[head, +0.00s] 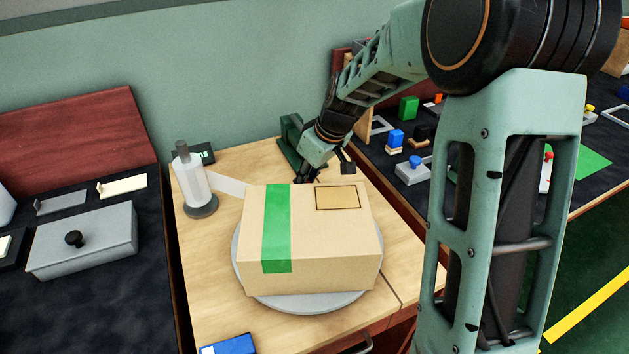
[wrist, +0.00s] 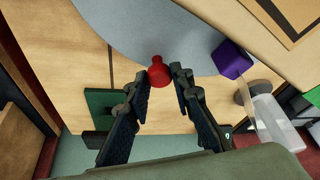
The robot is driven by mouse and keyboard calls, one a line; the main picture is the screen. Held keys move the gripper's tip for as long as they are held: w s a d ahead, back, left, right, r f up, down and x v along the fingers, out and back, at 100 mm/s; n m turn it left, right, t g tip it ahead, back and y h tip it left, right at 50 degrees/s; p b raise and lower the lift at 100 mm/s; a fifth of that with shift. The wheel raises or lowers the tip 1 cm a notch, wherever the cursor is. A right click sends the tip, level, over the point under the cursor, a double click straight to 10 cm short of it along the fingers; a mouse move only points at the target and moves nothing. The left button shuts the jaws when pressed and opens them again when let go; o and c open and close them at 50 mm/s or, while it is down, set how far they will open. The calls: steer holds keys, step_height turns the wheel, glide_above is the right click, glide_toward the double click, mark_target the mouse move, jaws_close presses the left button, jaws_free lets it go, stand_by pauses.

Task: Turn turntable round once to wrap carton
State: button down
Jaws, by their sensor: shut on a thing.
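The tan carton (head: 315,250) with a green tape strip sits on the round grey turntable (head: 305,302). In the wrist view the turntable (wrist: 150,30) shows a red knob (wrist: 159,73) at its rim. My gripper (head: 308,172) is behind the carton in the head view. In the wrist view my gripper (wrist: 163,76) has its fingertips on both sides of the red knob and is shut on it. The white film roll (head: 191,180) stands upright to the left, with a pale film strip (head: 229,186) running toward the carton. The carton hides the knob in the head view.
A purple block (wrist: 231,59) sits near the turntable rim by the film. A dark green bracket (head: 288,140) stands at the bench's back edge. A blue box (head: 229,345) lies at the front. A grey lidded box (head: 85,240) is on the left table.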

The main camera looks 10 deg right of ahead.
mark_target(236, 237)
steer(key=shift+a+n+g, duration=0.3)
steer(key=shift+a+n, duration=0.7)
steer(key=shift+a, duration=0.25)
steer(key=shift+s+a+n+g+y, duration=0.2)
steer(key=shift+a+n+g+y, duration=0.15)
steer(key=shift+a+n, duration=0.7)
steer(key=shift+s+a+n+g+y+p, duration=0.1)
steer(key=shift+s+a+n+g+p, duration=0.2)
steer(key=shift+a+n, duration=0.4)
steer(key=shift+s+a+n+g+y+p, duration=0.15)
steer(key=shift+s+a+n, duration=0.25)
steer(key=shift+a, duration=0.4)
steer(key=shift+s+a+n+g+y+p, duration=0.1)
steer(key=shift+s+a+n+g, duration=0.15)
steer(key=shift+a+n, duration=0.45)
steer(key=shift+s+a+n+g+p, duration=0.35)
steer(key=shift+s+a+n, duration=0.45)
steer(key=shift+a+n, duration=0.15)
steer(key=shift+s+a+n+g+p, duration=0.5)
steer(key=shift+s+a+n, duration=0.45)
steer(key=shift+s+n, duration=0.25)
steer(key=shift+s+a+n+g+p, duration=0.25)
steer(key=shift+s+a+n+p, duration=0.1)
steer(key=shift+s+n, duration=0.35)
steer(key=shift+s+a+n+g+p, duration=0.25)
steer(key=shift+s+a+n, duration=0.1)
steer(key=shift+s+n, duration=0.3)
steer(key=shift+s+a+n+h, duration=0.25)
steer(key=shift+s+n+h, duration=0.25)
steer(key=shift+s+n, duration=0.25)
